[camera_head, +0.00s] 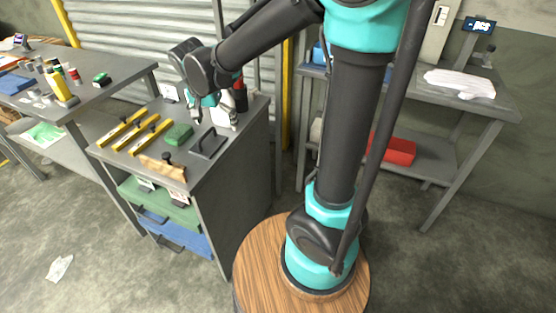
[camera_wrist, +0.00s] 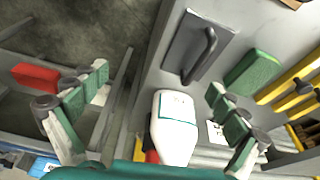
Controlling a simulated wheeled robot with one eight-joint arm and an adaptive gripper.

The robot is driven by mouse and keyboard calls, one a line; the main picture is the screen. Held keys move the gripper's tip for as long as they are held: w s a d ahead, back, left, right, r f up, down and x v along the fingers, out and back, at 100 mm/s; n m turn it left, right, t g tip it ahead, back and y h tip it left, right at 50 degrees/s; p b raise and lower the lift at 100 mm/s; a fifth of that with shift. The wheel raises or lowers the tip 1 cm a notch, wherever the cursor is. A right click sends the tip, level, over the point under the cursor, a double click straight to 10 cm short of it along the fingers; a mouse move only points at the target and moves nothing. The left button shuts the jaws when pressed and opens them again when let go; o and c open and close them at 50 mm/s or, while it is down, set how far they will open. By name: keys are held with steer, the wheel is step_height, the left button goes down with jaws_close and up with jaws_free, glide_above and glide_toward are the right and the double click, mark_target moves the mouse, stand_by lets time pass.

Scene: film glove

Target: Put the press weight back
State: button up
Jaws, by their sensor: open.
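A flat dark grey plate with a black bar handle (camera_head: 207,142), which looks like the press weight, lies on the grey cabinet top. The plate also shows at the top middle of the wrist view (camera_wrist: 187,45). My gripper (camera_head: 214,119) is over the back of the cabinet, behind the plate. Its fingers are spread wide, and nothing is gripped in the wrist view (camera_wrist: 158,85). A white bottle with a red cap (camera_wrist: 174,128) shows between the fingers; I cannot tell how far below them it is.
A green block (camera_head: 178,135) and yellow bars (camera_head: 143,134) lie left of the plate. A black-knobbed tool with a brown strip (camera_head: 163,168) is at the cabinet's front edge. A red bin (camera_head: 396,150) sits on the right table's lower shelf. Another cluttered table (camera_head: 95,62) stands left.

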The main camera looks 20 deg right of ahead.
steer(key=s+d+f+n, duration=0.3)
steer(key=s+d+f, duration=0.2)
steer(key=s+d, duration=0.2)
steer(key=s+d+f+n+t+y, duration=0.1)
steer(key=s+d+f+n, duration=0.2)
steer(key=s+d, duration=0.4)
steer(key=d+f, duration=0.1)
steer(key=d, duration=0.4)
steer(key=shift+s+f+t+y, duration=0.3)
steer(key=shift+s+f, duration=0.1)
steer(key=shift+d, duration=0.1)
